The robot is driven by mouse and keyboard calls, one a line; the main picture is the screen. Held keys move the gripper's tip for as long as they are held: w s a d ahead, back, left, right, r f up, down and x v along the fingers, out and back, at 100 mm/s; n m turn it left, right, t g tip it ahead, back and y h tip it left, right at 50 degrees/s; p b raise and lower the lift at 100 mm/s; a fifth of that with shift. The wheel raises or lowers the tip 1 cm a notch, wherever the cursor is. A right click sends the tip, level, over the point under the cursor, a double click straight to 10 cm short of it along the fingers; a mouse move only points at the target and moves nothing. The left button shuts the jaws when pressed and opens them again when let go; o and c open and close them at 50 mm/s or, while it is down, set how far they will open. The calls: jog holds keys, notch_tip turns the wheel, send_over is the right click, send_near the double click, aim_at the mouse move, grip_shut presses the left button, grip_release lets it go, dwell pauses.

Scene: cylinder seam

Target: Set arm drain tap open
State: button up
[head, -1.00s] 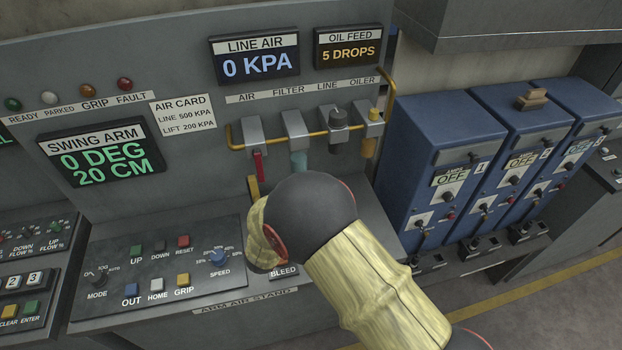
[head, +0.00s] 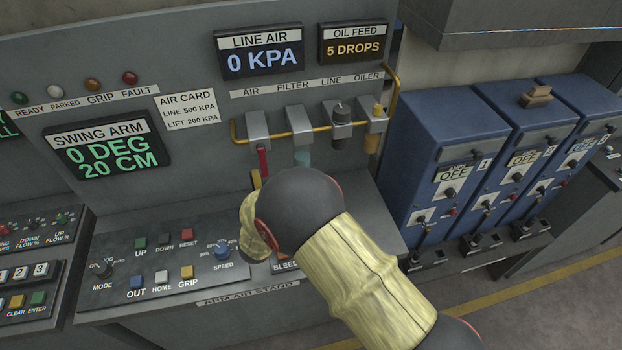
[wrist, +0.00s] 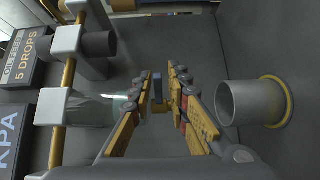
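The clear teal filter bowl (head: 302,158) hangs under the gold pipe in the head view. In the wrist view, which is turned sideways, the bowl (wrist: 100,108) lies left of my fingers. A small blue-grey and yellow piece (wrist: 160,104), apparently the drain tap, shows between my fingers, in line with the bowl. Its setting cannot be read. My gripper (wrist: 161,80) is open, with a yellow-padded finger on each side of this piece; contact cannot be told. In the head view my wrist hides most of the gripper and the tap.
A grey cup (wrist: 250,102) with a yellow ring is close right of my fingers in the wrist view. A red lever (head: 262,160) hangs left of the bowl, and the oiler (head: 372,135) is at right. The button panel (head: 165,262) lies below. Blue cabinets (head: 440,170) stand at right.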

jog(key=shift+o, duration=0.6)
jog(key=v, duration=1.2)
jog(key=shift+s, duration=0.1)
